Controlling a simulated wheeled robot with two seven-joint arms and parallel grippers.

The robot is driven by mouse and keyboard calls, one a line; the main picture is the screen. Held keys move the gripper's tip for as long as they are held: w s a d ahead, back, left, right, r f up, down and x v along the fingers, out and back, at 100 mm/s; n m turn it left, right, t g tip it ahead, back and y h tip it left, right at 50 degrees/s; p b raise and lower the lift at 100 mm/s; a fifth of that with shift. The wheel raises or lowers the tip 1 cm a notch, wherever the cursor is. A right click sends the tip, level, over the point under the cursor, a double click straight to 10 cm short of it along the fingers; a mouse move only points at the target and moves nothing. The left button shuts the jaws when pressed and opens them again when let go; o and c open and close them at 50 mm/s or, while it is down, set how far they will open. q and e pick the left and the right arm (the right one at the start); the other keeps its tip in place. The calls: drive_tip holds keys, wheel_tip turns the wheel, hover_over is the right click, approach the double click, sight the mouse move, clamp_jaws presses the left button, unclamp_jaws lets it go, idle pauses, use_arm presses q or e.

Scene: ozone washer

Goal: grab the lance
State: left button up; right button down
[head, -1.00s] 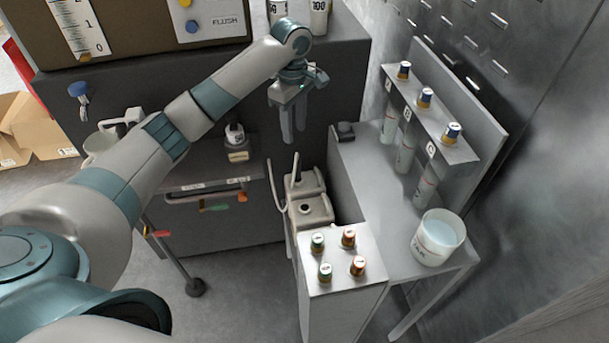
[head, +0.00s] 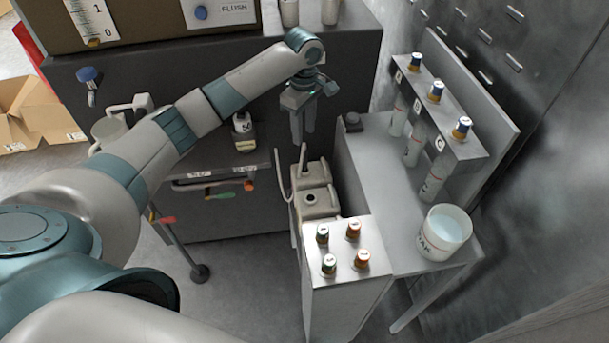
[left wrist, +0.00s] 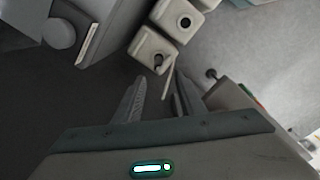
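Two pale canisters stand in the gap between the dark cabinet and the grey bench, the rear one (head: 312,174) and the front one (head: 318,204). A thin pale rod, which looks like the lance (head: 303,160), rises upright at the rear canister. It also shows as a short pale strip (left wrist: 168,80) in the left wrist view. My left gripper (head: 303,137) points down just above the rod's top. Its fingers (left wrist: 159,90) are apart, with nothing visibly held between them. Whether the rod's tip lies between the fingers is unclear. My right gripper is out of view.
A white box with several coloured caps (head: 340,262) stands in front of the canisters. The grey bench (head: 385,175) at right carries a bucket (head: 443,232) and capped tubes (head: 429,180). A pale curved tube (head: 283,180) stands left of the canisters.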

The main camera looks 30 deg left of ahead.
sight(305, 157)
use_arm(q)
wheel_tip(305, 157, down, 7)
drive_tip(key=shift+r, duration=0.15)
idle(0.4)
drive_tip(key=shift+w+f, duration=0.1)
drive_tip(key=shift+f, duration=2.5)
clamp_jaws()
